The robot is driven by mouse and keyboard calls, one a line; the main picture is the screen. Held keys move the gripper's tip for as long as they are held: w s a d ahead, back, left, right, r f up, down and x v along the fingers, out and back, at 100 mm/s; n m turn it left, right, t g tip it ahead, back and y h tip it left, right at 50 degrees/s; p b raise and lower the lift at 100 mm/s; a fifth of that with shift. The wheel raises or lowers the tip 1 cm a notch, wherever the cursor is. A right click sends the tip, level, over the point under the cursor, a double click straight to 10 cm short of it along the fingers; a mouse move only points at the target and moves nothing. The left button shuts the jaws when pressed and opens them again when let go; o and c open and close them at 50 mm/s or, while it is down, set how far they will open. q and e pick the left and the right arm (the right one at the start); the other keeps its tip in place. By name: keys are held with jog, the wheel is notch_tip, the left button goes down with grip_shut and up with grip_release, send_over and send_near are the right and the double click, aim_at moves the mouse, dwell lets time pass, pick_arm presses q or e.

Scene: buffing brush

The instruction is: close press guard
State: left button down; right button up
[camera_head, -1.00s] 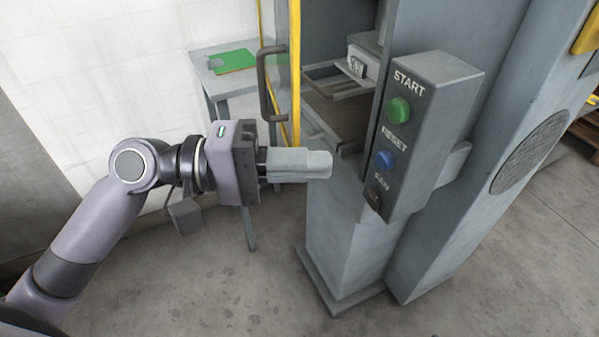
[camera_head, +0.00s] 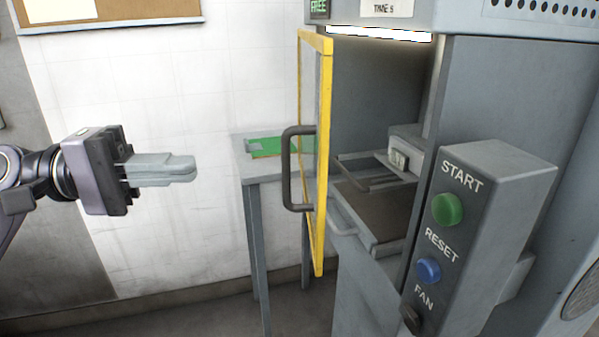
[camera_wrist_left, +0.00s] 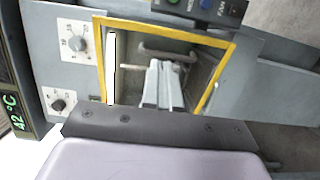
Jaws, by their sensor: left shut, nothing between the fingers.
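The press guard (camera_head: 320,150) is a yellow-framed clear door standing open, swung out from the press opening and seen nearly edge-on in the head view. Its dark grey handle (camera_head: 290,170) is on the left side of the frame. My left gripper (camera_head: 190,168) is shut and empty, to the left of the handle with a clear gap. In the left wrist view, the yellow frame (camera_wrist_left: 165,28) shows behind my shut fingers (camera_wrist_left: 163,85). My right gripper is in neither view.
The press control box (camera_head: 470,220) with green, blue and dark buttons juts out at the right. A drawer-like tray (camera_head: 375,215) shows inside the press opening. A small grey table (camera_head: 250,172) with a green board (camera_head: 275,147) stands behind the guard.

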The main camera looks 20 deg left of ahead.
pick_arm(q)
jog(key=p+x, duration=0.5)
jog(key=x, duration=0.8)
jog(key=shift+d+r, duration=0.15)
jog(key=shift+d, duration=0.2)
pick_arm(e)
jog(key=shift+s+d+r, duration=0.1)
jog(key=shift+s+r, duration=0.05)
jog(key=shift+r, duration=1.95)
pick_arm(q)
jog(key=shift+w, duration=0.15)
